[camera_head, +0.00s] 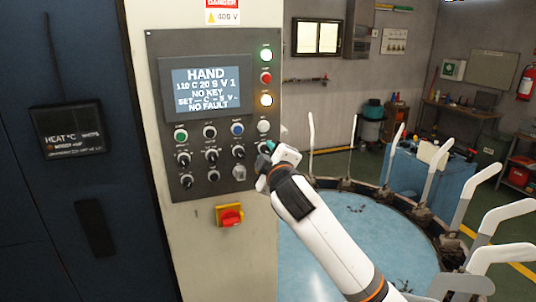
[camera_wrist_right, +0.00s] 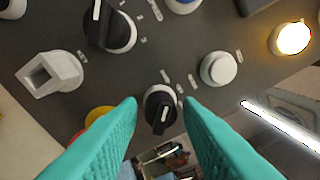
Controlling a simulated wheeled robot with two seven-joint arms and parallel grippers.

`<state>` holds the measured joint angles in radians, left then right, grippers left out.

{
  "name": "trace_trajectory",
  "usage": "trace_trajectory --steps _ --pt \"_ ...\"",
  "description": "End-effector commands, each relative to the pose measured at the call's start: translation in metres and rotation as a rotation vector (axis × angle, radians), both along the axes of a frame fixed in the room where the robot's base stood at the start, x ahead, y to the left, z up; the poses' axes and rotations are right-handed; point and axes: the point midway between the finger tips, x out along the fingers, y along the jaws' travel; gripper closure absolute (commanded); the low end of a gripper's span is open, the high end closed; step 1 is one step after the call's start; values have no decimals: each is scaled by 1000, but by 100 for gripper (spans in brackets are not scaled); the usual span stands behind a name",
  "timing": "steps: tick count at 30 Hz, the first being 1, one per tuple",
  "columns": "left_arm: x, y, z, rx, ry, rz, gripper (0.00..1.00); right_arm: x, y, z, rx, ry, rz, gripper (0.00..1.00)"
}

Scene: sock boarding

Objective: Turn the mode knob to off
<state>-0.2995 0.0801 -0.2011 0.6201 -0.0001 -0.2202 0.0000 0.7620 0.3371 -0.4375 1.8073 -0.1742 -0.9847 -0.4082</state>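The grey control panel (camera_head: 158,95) has several black selector knobs. My right gripper (camera_head: 268,152) is at the panel's right edge, in front of the rightmost knob of the upper knob row, which it mostly hides in the head view. In the right wrist view, my gripper's teal fingers (camera_wrist_right: 161,104) are open and apart, with that small black knob (camera_wrist_right: 160,108) between and just beyond their tips. No firm contact shows. The knob's small labels are too blurred to read, so I cannot tell its setting. The display (camera_head: 207,88) reads HAND. My left gripper is not in view.
Close by are a black knob (camera_wrist_right: 110,28), a white button (camera_wrist_right: 218,68), a square pale key switch (camera_wrist_right: 49,75) and a lit yellow lamp (camera_wrist_right: 291,38). A red and yellow switch (camera_head: 229,215) sits below the panel. A round blue platform with white forms (camera_head: 436,170) stands right.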

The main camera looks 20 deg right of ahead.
Motion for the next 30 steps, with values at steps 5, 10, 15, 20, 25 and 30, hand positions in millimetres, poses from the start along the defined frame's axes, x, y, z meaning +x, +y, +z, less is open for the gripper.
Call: trace_trajectory --steps 5,10,15,20,25,30 --pt "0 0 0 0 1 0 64 0 0 0 0 0 0 98" --pt "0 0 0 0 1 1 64 0 0 0 6 1 1 100" --pt "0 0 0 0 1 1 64 0 0 0 47 2 0 100" --pt "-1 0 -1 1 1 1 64 0 1 0 134 6 2 100" --pt "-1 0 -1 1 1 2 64 0 1 0 270 10 1 100" --pt "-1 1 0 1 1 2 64 0 1 1 418 15 2 100"
